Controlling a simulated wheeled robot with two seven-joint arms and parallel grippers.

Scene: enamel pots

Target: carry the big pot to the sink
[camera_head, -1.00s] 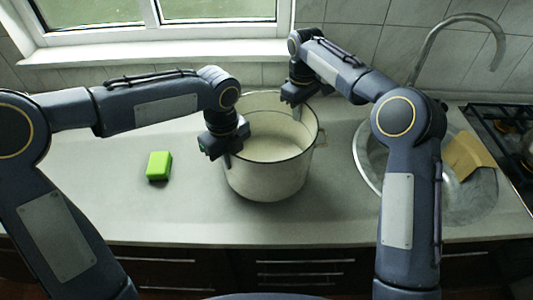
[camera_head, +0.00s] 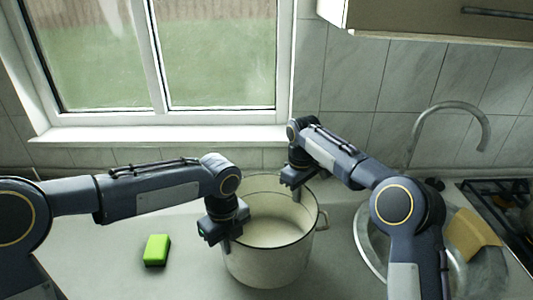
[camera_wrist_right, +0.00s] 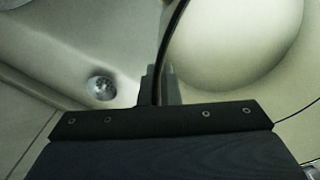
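The big pot (camera_head: 262,262) is cream enamel with a dark rim. My right gripper (camera_head: 296,190) is at the back rim. In the right wrist view its fingers (camera_wrist_right: 160,88) sit on both sides of the rim, shut on it. The round metal sink (camera_head: 375,250) is to the right, partly behind my right arm.
A tan block or board (camera_head: 472,236) lies at the sink. The curved faucet (camera_head: 450,108) rises behind it. The black hob (camera_head: 500,210) is at far right. A green sponge (camera_head: 156,250) lies left of the pot. The window sill (camera_head: 170,134) and tiled wall are behind.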

